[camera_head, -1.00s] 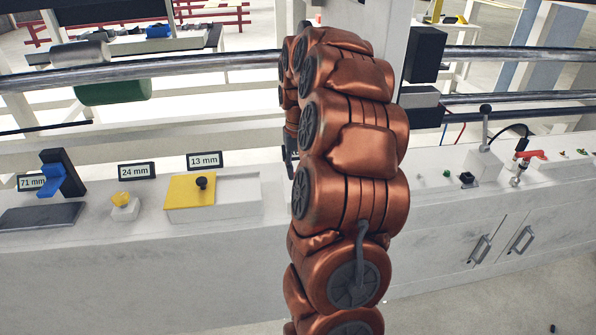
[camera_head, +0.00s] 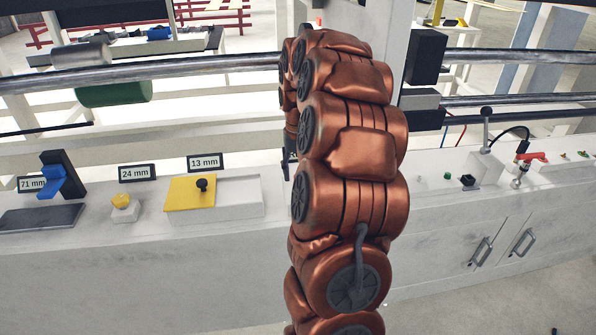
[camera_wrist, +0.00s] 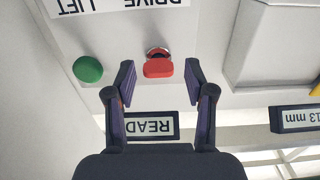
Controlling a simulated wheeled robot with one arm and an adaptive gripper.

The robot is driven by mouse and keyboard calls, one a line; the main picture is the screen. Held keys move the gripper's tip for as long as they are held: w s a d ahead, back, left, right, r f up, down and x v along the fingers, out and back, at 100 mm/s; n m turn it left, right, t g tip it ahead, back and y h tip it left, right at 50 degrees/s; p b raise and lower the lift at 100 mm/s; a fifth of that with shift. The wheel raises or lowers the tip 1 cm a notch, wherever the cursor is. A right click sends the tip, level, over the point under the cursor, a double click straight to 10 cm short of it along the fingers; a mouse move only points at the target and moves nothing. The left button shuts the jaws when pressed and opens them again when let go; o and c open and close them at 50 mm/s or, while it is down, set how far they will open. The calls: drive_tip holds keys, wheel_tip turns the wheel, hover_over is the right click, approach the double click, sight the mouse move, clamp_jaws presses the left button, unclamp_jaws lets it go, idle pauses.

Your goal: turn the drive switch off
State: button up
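The drive switch (camera_wrist: 158,67) is a red lever on a silver round base, seen in the wrist view below an upside-down white label (camera_wrist: 120,4) reading DRIVE and LIFT. My gripper (camera_wrist: 159,75) is open, with one fingertip on each side of the red lever and visible gaps between them. I cannot tell the height of the fingertips above the panel. In the head view my copper arm hides the switch and most of the gripper.
A green button (camera_wrist: 88,69) sits left of the switch in the wrist view. A READ display (camera_wrist: 151,126) lies between the fingers' bases. A raised white block (camera_wrist: 277,45) is at right.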

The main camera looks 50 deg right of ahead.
idle(0.3)
wheel_tip(320, 180, up, 12)
idle(0.7)
idle(0.5)
drive_tip(key=s+a+f+n+g, duration=0.1)
drive_tip(key=s+a+f+n, duration=0.1)
drive_tip(key=a, duration=0.8)
drive_tip(key=s+a+f+n, duration=0.2)
drive_tip(key=s+a, duration=0.1)
drive_tip(key=a, duration=0.7)
drive_tip(key=s+a+f+n+g, duration=0.1)
drive_tip(key=s+a+f+n, duration=0.1)
drive_tip(key=s+a+f, duration=0.55)
drive_tip(key=s+a+f+n+g, duration=0.15)
drive_tip(key=s+a, duration=0.35)
drive_tip(key=s, duration=0.6)
wheel_tip(320, 180, up, 22)
drive_tip(key=t+p, duration=0.1)
drive_tip(key=p, duration=1.9)
drive_tip(key=shift+s+a+f+t, duration=0.25)
drive_tip(key=shift+s+t, duration=0.1)
drive_tip(key=shift+c, duration=0.4)
